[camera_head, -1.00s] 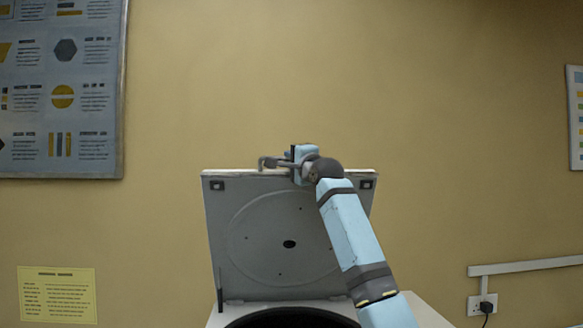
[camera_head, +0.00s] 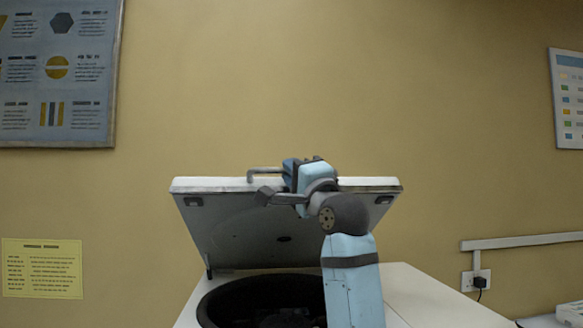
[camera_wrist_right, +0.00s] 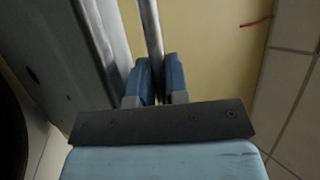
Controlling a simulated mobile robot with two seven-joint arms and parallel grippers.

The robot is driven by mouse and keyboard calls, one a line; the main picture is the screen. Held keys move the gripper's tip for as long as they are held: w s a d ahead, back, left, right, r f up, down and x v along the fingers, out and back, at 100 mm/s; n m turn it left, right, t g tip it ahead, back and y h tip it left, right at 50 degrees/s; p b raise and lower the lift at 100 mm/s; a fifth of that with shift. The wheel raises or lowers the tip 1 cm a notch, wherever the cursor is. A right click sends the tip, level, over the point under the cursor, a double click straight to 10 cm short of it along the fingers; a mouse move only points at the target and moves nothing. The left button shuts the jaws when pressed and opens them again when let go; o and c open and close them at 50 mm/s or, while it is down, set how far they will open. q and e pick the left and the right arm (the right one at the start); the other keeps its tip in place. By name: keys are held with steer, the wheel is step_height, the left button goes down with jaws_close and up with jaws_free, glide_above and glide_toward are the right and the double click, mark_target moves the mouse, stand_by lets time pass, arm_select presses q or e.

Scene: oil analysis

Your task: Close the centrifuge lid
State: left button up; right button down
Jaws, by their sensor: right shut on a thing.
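The centrifuge lid (camera_head: 240,232) is a grey panel with a pale front edge. A grey bar handle (camera_head: 265,172) runs along the lid's top edge. My right gripper (camera_head: 270,186) is at this edge, its fingers shut on the handle. In the right wrist view, the two blue fingers (camera_wrist_right: 156,80) close around the metal handle bar (camera_wrist_right: 150,28), beside the lid (camera_wrist_right: 85,50). My right arm hides part of the lid and bowl. My left gripper is not in view.
The white centrifuge body (camera_head: 420,297) extends to the right of the bowl. A yellow wall (camera_head: 340,80) stands behind. A wall socket (camera_head: 475,281) with a black plug is at the right. Open air lies left of the lid.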

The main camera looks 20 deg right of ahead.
steer(key=shift+s+a+f, duration=0.15)
steer(key=shift+s+f, duration=0.25)
steer(key=shift+f, duration=0.2)
steer(key=c, duration=1.4)
jaws_free()
steer(key=b+v, duration=0.1)
steer(key=v, duration=1.2)
steer(key=shift+s+f+b, duration=0.3)
steer(key=shift+f+b, duration=0.05)
steer(key=shift+b, duration=0.05)
